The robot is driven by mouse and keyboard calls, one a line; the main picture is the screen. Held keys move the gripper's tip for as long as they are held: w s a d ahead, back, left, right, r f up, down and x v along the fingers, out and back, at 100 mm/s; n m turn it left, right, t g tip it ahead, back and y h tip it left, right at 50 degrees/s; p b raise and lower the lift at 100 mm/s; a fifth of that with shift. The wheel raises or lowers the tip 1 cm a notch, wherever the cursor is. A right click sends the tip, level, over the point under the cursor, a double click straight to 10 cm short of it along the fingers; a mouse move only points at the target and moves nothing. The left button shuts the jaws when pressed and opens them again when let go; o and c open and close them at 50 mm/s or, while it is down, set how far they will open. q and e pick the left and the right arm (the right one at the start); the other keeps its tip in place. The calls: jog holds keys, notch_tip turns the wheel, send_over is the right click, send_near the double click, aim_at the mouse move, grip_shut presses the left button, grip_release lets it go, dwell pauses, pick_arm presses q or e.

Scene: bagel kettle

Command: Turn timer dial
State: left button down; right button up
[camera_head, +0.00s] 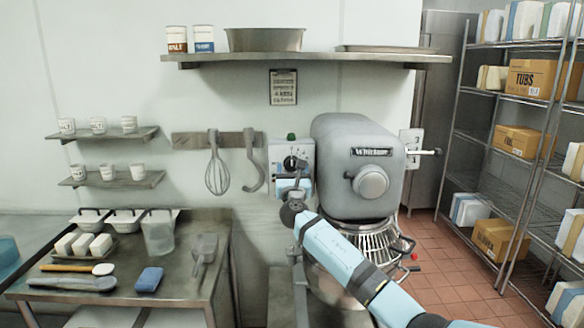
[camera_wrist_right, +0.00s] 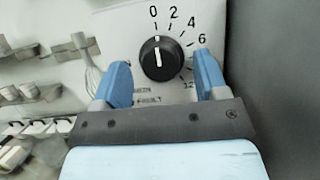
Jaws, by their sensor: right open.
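The timer dial (camera_wrist_right: 160,59) is a round black knob with a white pointer line, on a pale panel marked 0, 2, 4, 6 and more around it. The pointer stands close to upright, near the 0. The dial also shows in the head view (camera_head: 290,163), on the control box (camera_head: 280,153) at the mixer's left side. My right gripper (camera_wrist_right: 162,75) is open, with one blue finger to the left of the dial and one to the right, both apart from it. In the head view my right gripper (camera_head: 293,185) is just below the dial. My left gripper is not in view.
The large grey mixer (camera_head: 345,135) stands directly right of the control box. A whisk (camera_head: 216,170) and a hook (camera_head: 254,165) hang on the wall to its left. A metal table (camera_head: 190,285) with tubs and scoops is at lower left. Shelving (camera_head: 500,140) lines the right side.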

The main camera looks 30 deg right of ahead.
jog(key=shift+w+d+r, duration=0.2)
jog(key=shift+w+d, duration=0.05)
jog(key=shift+w, duration=0.2)
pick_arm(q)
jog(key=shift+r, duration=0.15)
pick_arm(e)
jog(key=c, duration=0.9)
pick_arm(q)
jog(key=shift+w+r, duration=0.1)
